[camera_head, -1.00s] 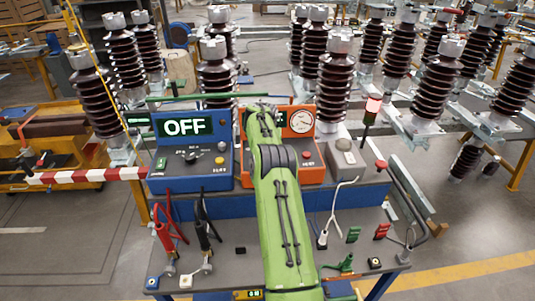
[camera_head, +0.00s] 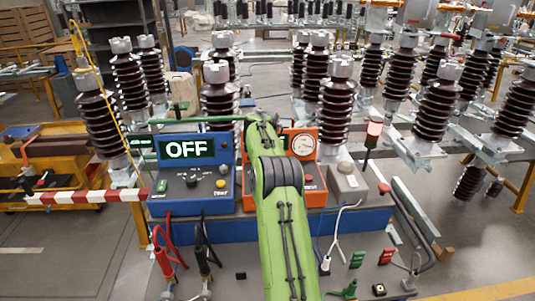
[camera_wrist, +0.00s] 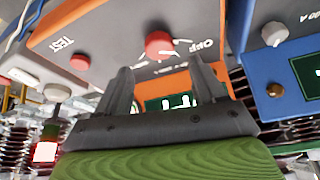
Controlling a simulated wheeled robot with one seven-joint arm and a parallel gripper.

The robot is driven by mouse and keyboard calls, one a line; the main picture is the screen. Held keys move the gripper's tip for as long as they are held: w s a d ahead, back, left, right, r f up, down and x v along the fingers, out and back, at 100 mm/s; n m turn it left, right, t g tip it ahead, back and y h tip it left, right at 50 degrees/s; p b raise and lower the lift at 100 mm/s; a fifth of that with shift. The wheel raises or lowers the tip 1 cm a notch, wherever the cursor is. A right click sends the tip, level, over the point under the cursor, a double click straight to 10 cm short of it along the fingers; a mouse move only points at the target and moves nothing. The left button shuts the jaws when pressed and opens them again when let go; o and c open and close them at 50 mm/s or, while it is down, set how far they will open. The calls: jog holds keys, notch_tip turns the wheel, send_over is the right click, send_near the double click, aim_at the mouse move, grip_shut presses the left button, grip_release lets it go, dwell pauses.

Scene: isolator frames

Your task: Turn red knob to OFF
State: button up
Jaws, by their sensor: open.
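The red knob (camera_wrist: 159,44) sits on the face of the orange box (camera_wrist: 105,25) in the wrist view, with the word OFF printed to its right. My gripper (camera_wrist: 160,66) is open in the wrist view, its two grey fingers spread apart. The knob shows just beyond and between the fingertips; I cannot tell whether they touch it. In the head view my green arm covers the middle of the orange box (camera_head: 322,149), hiding the knob and my gripper.
A blue box (camera_head: 223,150) with a display reading OFF stands left of the orange box. A grey box (camera_head: 346,182) stands on its right. A red test button (camera_wrist: 80,62) is left of the knob. Cables and clamps lie on the bench in front. Tall insulators stand behind.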

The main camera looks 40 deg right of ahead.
jog(key=v, duration=0.9)
jog(key=shift+r, duration=0.25)
jog(key=shift+s+a, duration=0.1)
jog(key=s+a+r+n+t, duration=0.1)
jog(key=s+a+r+n, duration=0.15)
jog(key=a, duration=0.45)
jog(key=s+a+r+n, duration=0.1)
jog(key=s+a+r, duration=0.1)
jog(key=a+r, duration=0.35)
jog(key=s+a+r+n+t, duration=0.1)
jog(key=s+a+r+n, duration=0.15)
jog(key=a, duration=0.65)
jog(key=s+a+f+n+y, duration=0.1)
jog(key=s+a+f+n, duration=0.1)
jog(key=s+a+f, duration=0.2)
jog(key=s+a+f+n+t+y, duration=0.1)
jog(key=s+a+f, duration=0.3)
jog(key=s+a, duration=0.7)
jog(key=s+n+y, duration=0.1)
jog(key=s, duration=0.4)
jog(key=shift+s+a+n+y, duration=0.15)
jog(key=shift+s+n+y, duration=0.15)
jog(key=shift+s, duration=0.1)
